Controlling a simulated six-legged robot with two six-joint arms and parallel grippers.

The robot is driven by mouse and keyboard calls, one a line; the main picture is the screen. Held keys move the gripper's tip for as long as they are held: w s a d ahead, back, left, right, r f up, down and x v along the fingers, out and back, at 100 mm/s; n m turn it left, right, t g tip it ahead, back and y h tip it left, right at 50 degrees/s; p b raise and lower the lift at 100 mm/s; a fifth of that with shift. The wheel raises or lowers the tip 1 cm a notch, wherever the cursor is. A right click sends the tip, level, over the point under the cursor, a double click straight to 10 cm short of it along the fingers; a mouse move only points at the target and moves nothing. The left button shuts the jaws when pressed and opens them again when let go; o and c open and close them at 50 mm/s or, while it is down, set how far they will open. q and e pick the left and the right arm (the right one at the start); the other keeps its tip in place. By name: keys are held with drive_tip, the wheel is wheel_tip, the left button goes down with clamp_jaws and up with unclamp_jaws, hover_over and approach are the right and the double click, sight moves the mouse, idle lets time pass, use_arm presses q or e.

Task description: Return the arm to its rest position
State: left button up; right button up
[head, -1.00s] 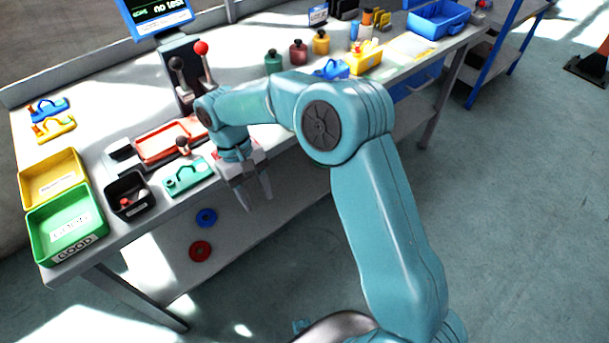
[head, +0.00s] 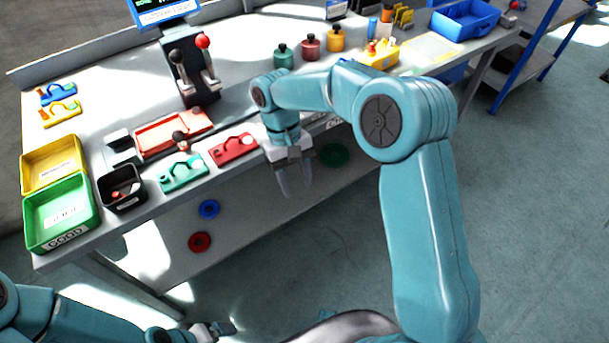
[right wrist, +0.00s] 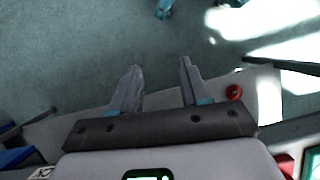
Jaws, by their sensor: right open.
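My right arm reaches in from the right in the head view. Its gripper (head: 296,192) points down in front of the bench's front edge, open and empty, just right of a red hoist part (head: 233,148). In the right wrist view the two fingers (right wrist: 157,66) stand apart with only floor and the bench edge beyond them. My left gripper (head: 222,329) shows small at the bottom left of the head view, low and away from the bench; its jaws are too small to read.
The bench (head: 120,226) holds a green hoist part (head: 183,172), a black bin (head: 121,188), green (head: 60,218) and yellow (head: 52,165) trays, and a lever stand (head: 190,75). Blue (head: 209,209) and red (head: 200,242) discs lie below. The floor (head: 540,220) at right is clear.

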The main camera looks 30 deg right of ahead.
drive_tip(key=shift+a, duration=0.2)
drive_tip(key=shift+d, duration=0.1)
drive_tip(key=shift+f, duration=0.1)
drive_tip(key=s+a+f+t+y+p, duration=0.1)
drive_tip(key=s+a+f+y+p, duration=0.1)
drive_tip(key=s+a+f, duration=0.3)
drive_tip(key=s+a+f+t+y+p, duration=0.1)
drive_tip(key=s+f+p, duration=0.2)
drive_tip(key=f, duration=0.4)
drive_tip(key=s+a+f+m+t+y+p, duration=0.1)
drive_tip(key=s+f+m+t+p, duration=0.1)
drive_tip(key=s, duration=0.8)
drive_tip(key=shift+f+t+p, duration=0.3)
drive_tip(key=shift+t+p, duration=0.1)
idle(1.2)
